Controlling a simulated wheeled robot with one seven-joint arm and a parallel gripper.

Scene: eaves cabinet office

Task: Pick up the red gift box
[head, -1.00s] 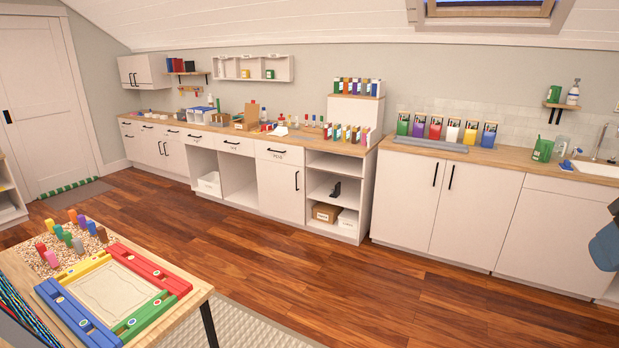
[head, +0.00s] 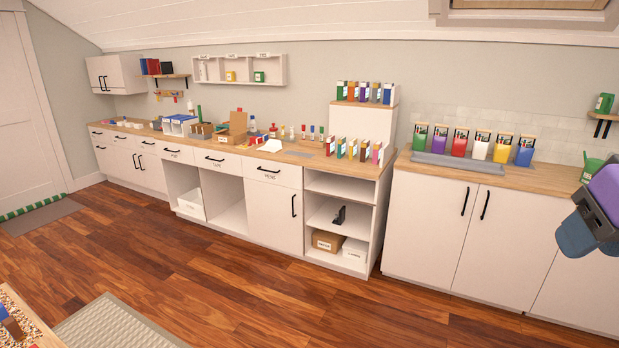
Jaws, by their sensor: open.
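I cannot single out a red gift box with certainty. Small red items (head: 256,139) stand among the clutter on the long wooden counter (head: 222,150), near an open cardboard box (head: 237,128); they are too small to tell what they are. Part of my arm, purple, black and dark blue, shows at the right edge. No gripper fingers show, and nothing is seen held.
White cabinets (head: 272,206) line the back wall, with open shelves (head: 327,213) holding boxes. The wooden floor (head: 190,268) ahead is clear. A table corner (head: 40,330) and a grey rug (head: 118,325) are at lower left.

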